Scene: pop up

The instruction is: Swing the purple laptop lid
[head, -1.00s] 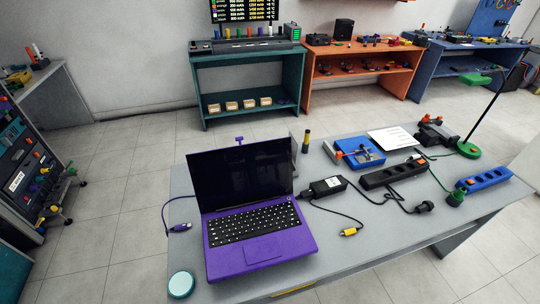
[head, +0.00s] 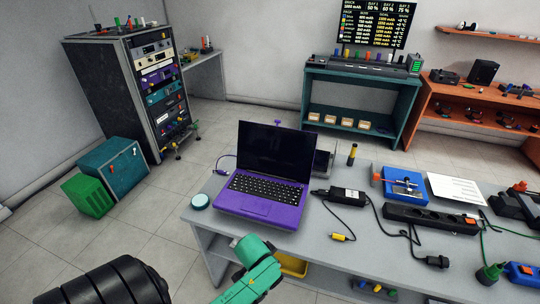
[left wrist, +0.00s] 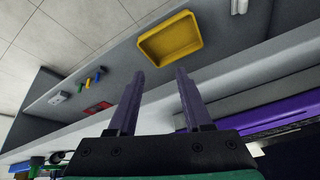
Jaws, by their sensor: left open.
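The purple laptop (head: 262,208) stands open on the grey workbench, with its keyboard facing me. Its lid (head: 275,150) is raised, with a black screen and a small purple tab on the top edge. My left arm reaches in from the lower left of the head view. Its green end part is below the bench's front edge, short of the laptop and apart from it. In the left wrist view my left gripper (left wrist: 160,73) is open, with nothing between its two fingers. A purple edge of the laptop (left wrist: 265,110) shows at the right there. My right gripper is out of view.
A yellow tray (left wrist: 171,40) sits on the shelf under the bench top.

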